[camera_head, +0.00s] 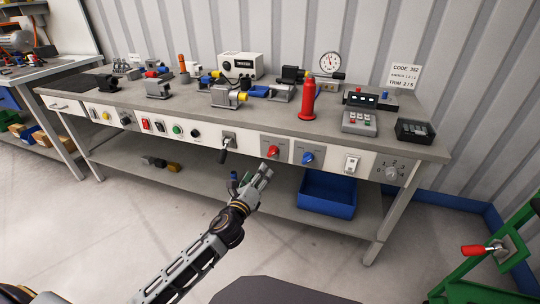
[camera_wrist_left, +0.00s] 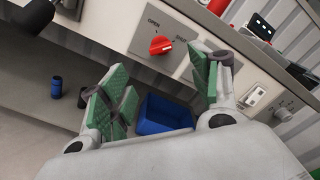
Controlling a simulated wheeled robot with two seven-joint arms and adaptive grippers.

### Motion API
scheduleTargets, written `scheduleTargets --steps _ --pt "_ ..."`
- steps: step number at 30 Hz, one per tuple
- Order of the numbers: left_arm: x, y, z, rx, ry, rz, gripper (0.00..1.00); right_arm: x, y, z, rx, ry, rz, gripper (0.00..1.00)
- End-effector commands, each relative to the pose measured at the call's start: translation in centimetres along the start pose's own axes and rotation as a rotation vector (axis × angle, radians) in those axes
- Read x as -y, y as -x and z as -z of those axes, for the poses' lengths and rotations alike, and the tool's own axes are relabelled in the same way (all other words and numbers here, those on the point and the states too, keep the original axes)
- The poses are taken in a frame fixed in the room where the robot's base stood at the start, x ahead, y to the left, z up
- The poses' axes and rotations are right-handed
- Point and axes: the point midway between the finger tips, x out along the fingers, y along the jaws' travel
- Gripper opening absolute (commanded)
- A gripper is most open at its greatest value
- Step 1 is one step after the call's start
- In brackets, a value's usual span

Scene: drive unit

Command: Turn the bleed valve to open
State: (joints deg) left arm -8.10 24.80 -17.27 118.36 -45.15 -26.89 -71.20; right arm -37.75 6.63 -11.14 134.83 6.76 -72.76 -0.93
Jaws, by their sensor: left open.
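A red valve knob (camera_head: 272,151) sits on a light panel on the bench front, with a blue knob (camera_head: 307,158) on the panel to its right. Which is named the bleed valve cannot be read. My right gripper is out of view.
A black lever (camera_head: 224,153) hangs from the bench front left of the red knob. A white switch (camera_head: 351,163) and a grey dial (camera_head: 391,172) are farther right. A blue bin (camera_head: 328,194) stands on the lower shelf. A green frame with a red handle (camera_head: 476,250) is at right.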

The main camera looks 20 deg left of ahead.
Motion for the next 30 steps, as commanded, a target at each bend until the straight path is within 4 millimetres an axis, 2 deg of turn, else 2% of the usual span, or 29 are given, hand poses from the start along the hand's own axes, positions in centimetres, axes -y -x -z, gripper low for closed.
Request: scheduleTargets --steps 11,23,30 --pt "-0.1 -0.8 0.0 0.000 0.001 0.000 0.62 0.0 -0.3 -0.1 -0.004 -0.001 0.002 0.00" --pt "-0.1 -3.4 0.1 0.000 0.002 -0.001 0.62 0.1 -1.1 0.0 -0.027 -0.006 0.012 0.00" --pt "-0.1 -5.2 0.0 0.000 0.001 0.000 0.62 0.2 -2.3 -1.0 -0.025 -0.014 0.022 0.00"
